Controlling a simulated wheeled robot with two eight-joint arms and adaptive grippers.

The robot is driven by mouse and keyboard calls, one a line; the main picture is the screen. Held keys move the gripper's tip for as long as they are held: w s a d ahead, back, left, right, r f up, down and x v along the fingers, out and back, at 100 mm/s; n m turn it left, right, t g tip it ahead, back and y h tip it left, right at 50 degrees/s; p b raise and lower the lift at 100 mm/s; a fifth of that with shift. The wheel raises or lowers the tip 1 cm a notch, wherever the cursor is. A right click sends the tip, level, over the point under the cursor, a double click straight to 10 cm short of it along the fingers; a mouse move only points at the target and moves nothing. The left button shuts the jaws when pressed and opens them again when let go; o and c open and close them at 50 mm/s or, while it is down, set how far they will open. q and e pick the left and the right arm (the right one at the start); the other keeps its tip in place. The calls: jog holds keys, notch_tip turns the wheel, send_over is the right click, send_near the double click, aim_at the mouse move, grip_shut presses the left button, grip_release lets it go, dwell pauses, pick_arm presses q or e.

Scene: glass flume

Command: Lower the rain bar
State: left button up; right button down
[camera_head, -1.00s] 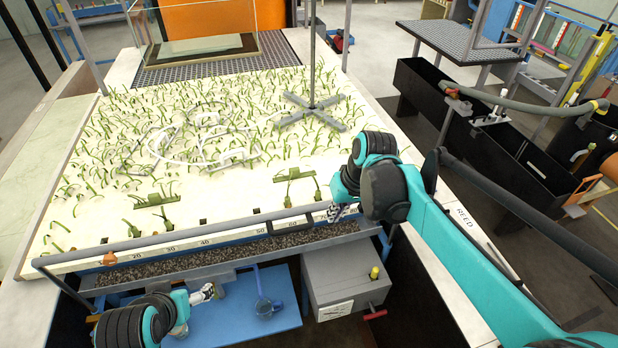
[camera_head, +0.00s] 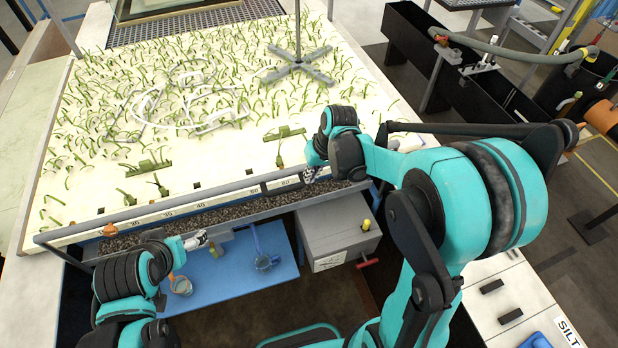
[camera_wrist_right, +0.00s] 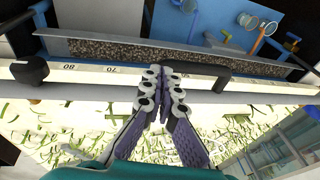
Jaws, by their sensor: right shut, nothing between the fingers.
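A long grey bar (camera_head: 160,213) runs along the front edge of the planted bed, above a number scale; I take it to be the rain bar. A black bracket handle (camera_head: 283,188) sits near its right end. In the right wrist view the bar (camera_wrist_right: 250,97) crosses behind my fingers, and the handle (camera_wrist_right: 195,68) is close to the fingertips. My right gripper (camera_head: 309,175) is shut and empty beside the handle; I cannot tell whether it touches. It also shows in the right wrist view (camera_wrist_right: 163,76). My left gripper (camera_head: 198,240) is in front of the bed, apart from the bar; its finger opening is unclear.
A gravel trough (camera_head: 190,219) lies in front of the bar. Below are a blue shelf (camera_head: 230,272) with small vessels and a grey box (camera_head: 335,235) with a red handle. A grey cross-shaped stand (camera_head: 298,68) stands on the bed. A black tank (camera_head: 470,85) is at right.

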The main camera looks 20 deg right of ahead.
jog(key=shift+x, duration=1)
jog(key=shift+f, duration=0.15)
notch_tip(320, 180, down, 30)
jog(key=b, duration=2.6)
jog(key=shift+f, duration=0.2)
jog(key=shift+s, duration=0.15)
